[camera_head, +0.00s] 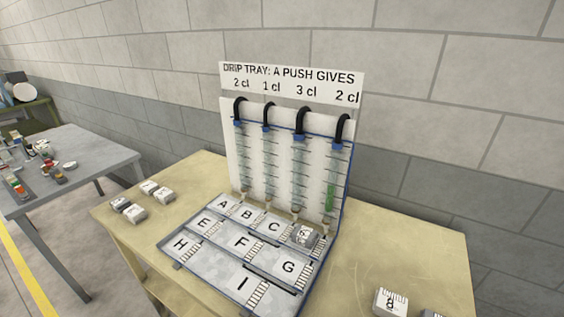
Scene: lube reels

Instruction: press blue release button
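A dispenser with a white back panel (283,165) and blue edging stands on a wooden table. Several clear graduated tubes hang on it under black hoses, with blue fittings (299,138) at their tops. The rightmost tube (331,190) holds green fluid; the others look clear. A sign (290,82) above reads "DRIP TRAY: A PUSH GIVES" with 2 cl, 1 cl, 3 cl, 2 cl. The drip tray (215,266) in front has lettered compartments. I cannot make out a distinct blue release button. Neither of my grippers is in view.
A small white block (304,235) sits in the tray's back right compartment. Several white blocks (134,213) lie on the table's left; another (390,302) is at the front right. A grey table (95,165) stands left.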

